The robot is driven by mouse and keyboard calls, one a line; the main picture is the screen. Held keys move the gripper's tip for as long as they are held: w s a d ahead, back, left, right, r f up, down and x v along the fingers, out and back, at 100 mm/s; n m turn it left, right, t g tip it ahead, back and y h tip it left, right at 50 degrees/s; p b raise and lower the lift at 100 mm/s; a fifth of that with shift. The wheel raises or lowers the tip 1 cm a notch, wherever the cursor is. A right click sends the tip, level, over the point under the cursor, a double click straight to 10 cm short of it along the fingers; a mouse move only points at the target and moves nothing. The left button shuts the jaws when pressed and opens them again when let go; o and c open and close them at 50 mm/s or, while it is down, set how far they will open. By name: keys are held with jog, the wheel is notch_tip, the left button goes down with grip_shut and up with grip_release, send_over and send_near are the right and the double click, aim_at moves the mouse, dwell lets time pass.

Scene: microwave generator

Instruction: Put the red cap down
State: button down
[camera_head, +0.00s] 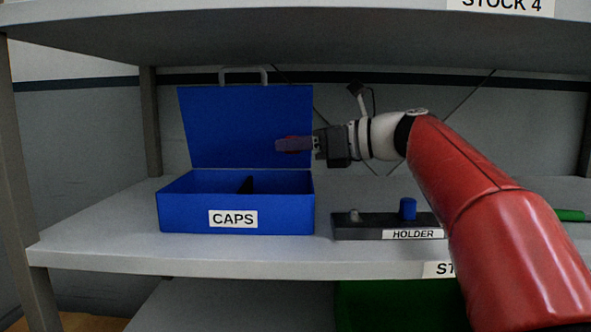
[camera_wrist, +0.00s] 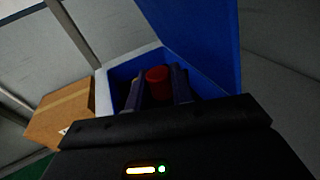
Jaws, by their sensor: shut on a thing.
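The red cap (camera_wrist: 157,82) is between the two fingers of my gripper (camera_wrist: 155,88) in the wrist view. My gripper (camera_head: 294,145) is shut on it and is held above the blue box labelled CAPS (camera_head: 180,212), in front of its raised lid (camera_head: 235,115). In the head view the cap is mostly hidden by the fingers, with a little red showing. The box is open, with a dark divider (camera_head: 247,184) inside. Its blue interior lies behind the cap in the wrist view.
A dark holder (camera_head: 362,230) labelled HOLDER stands right of the box, with a blue cap (camera_head: 407,208) and a small grey piece (camera_head: 353,215) on it. An upper shelf (camera_head: 300,35) spans above. A cardboard box (camera_wrist: 62,112) shows in the wrist view. A green item (camera_head: 570,215) lies far right.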

jog(key=shift+w+f+b, duration=0.15)
jog(key=shift+f+b, duration=0.15)
jog(key=shift+f, duration=0.9)
jog(key=shift+w+f+b, duration=0.1)
jog(key=shift+f+b, duration=0.2)
jog(key=shift+f, duration=0.85)
jog(key=shift+f, duration=0.15)
jog(key=shift+f, duration=0.6)
jog(key=c, duration=1.2)
grip_release()
jog(key=shift+f, duration=0.2)
jog(key=shift+r, duration=0.4)
jog(key=v, duration=0.8)
jog(key=r+v, duration=0.1)
jog(key=v, duration=0.3)
